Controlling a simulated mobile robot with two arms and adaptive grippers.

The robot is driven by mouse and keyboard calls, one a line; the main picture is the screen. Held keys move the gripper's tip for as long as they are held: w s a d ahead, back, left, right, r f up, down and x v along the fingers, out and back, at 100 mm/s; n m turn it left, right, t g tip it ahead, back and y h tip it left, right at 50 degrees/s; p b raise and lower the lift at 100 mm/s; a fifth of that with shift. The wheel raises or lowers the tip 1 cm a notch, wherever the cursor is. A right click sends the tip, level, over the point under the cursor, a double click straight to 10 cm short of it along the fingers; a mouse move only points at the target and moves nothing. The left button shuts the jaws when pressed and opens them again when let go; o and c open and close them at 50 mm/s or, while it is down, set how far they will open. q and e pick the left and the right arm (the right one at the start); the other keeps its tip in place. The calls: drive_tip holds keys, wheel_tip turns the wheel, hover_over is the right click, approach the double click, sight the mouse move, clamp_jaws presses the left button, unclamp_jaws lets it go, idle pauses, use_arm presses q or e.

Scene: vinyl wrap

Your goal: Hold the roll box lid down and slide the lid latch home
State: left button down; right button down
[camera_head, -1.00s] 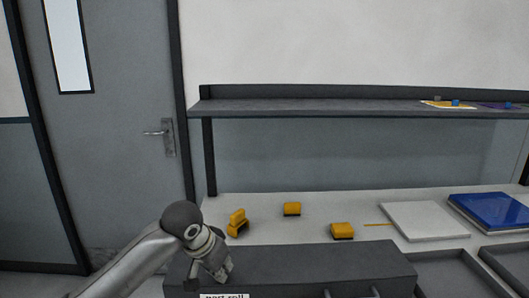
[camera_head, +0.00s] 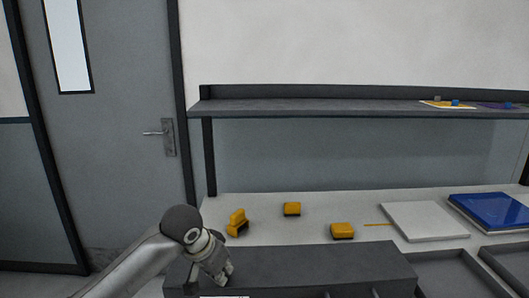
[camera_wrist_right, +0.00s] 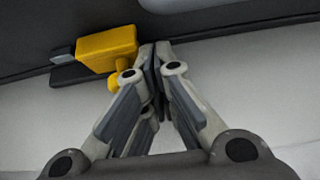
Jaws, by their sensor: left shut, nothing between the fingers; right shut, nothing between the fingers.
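The dark grey roll box lid (camera_head: 330,262) runs along the bottom of the head view. My left gripper (camera_head: 222,278) is shut and points down at the lid's left part; contact cannot be made out. In the right wrist view my right gripper (camera_wrist_right: 152,52) is shut and empty. Its fingertips are right beside a yellow block with a knob and a grey end piece, which looks like the lid latch (camera_wrist_right: 107,48), on the dark box edge. Whether they touch is unclear. The latch and right gripper do not show in the head view.
Several yellow tools, including one (camera_head: 292,209), lie on the pale bench (camera_head: 330,208) behind the box. A white panel (camera_head: 424,221), a blue panel (camera_head: 492,211) and dark trays (camera_head: 447,274) are to the right. A shelf (camera_head: 330,106) spans the back.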

use_arm(q)
drive_tip(key=shift+f, duration=0.1)
use_arm(e)
drive_tip(key=shift+a, duration=0.1)
drive_tip(key=shift+a, duration=1.8)
drive_tip(key=shift+s+d+r, duration=0.45)
drive_tip(key=shift+s+r, duration=0.05)
drive_tip(key=shift+s, duration=0.35)
drive_tip(key=shift+s+d+r, duration=0.45)
drive_tip(key=shift+s+d, duration=0.05)
drive_tip(key=shift+s, duration=0.35)
drive_tip(key=shift+s+d+r, duration=0.45)
drive_tip(key=shift+s+r, duration=0.05)
drive_tip(key=shift+s, duration=0.35)
drive_tip(key=shift+r, duration=0.1)
